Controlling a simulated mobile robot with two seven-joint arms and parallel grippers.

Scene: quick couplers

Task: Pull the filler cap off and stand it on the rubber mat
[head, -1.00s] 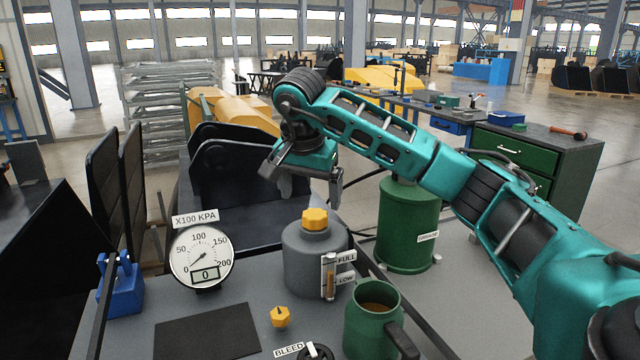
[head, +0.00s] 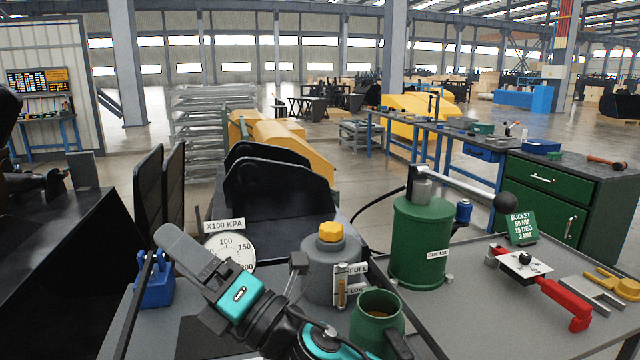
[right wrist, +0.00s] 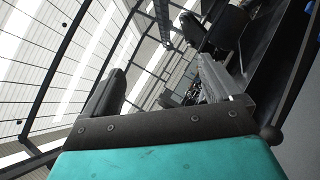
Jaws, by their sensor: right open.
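The yellow filler cap (head: 331,232) sits on top of the grey reservoir (head: 318,262), which stands upright on the bench with FULL and LOW labels by its sight tube. My right gripper (head: 238,248) is left of the reservoir, in front of the gauge, and apart from the cap. Its fingers are spread; the right wrist view shows the gripper (right wrist: 160,88) with nothing held between them. My left gripper is not in view.
The pressure gauge (head: 232,246) is partly covered by my gripper. A green mug (head: 376,325) stands front right of the reservoir. A green grease canister (head: 418,245) with a lever is to the right. A blue block (head: 153,285) is at the left edge.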

